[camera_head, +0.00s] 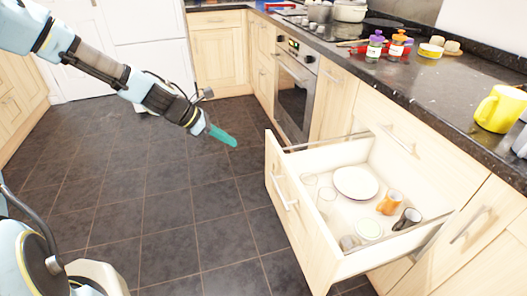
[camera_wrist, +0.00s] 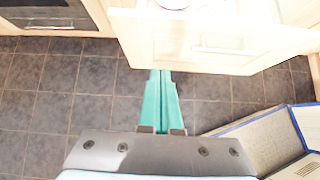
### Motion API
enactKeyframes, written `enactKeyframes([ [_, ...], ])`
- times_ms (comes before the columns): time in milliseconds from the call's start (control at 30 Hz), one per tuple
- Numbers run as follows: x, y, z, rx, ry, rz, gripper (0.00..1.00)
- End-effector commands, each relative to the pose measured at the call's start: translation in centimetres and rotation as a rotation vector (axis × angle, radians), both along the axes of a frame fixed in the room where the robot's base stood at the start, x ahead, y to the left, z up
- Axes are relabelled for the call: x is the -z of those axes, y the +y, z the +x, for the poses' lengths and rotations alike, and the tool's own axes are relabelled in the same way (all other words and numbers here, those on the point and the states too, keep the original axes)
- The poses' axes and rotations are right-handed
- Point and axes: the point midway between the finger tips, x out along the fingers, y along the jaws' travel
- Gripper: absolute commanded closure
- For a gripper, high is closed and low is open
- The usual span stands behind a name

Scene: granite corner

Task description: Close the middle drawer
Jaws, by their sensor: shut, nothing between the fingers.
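The middle drawer (camera_head: 285,193) is pulled far out of the light wood cabinet, with a silver bar handle on its front. Inside it stand a white plate (camera_head: 356,182), an orange cup (camera_head: 390,202), a dark cup (camera_head: 407,218) and several glasses or bowls. My gripper (camera_head: 233,142) has teal fingers, shut and empty, and hangs over the floor to the left of the drawer front, apart from it. In the wrist view the shut fingers (camera_wrist: 163,85) point toward the drawer front (camera_wrist: 170,40), whose lower edge lies just beyond the tips.
The dark granite counter (camera_head: 440,100) carries a yellow mug (camera_head: 500,108), spice bottles (camera_head: 375,47) and pots. An oven (camera_head: 293,90) stands beyond the drawer. Another drawer (camera_head: 400,139) above is shut. The tiled floor (camera_head: 150,190) left of the drawer is clear.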

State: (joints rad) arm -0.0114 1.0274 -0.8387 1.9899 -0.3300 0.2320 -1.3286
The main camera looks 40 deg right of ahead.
Motion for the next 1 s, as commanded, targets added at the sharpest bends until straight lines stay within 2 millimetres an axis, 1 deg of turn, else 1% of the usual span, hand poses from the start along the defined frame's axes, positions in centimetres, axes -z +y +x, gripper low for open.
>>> enactKeyframes([
  [133,0.4,-1.2,-0.3,-0.023,0.028,-0.009,1.00],
  [233,1.4,-2.1,-0.7,-0.021,0.029,-0.009,1.00],
  [633,7.0,-7.3,-2.8,-0.019,0.028,-0.007,1.00],
  [700,6.7,-8.4,-3.1,-0.018,0.022,-0.010,1.00],
  [800,6.8,-9.6,-3.6,-0.018,0.023,-0.008,1.00],
  [1000,7.0,-10.8,-4.0,-0.020,0.023,-0.008,1.00],
])
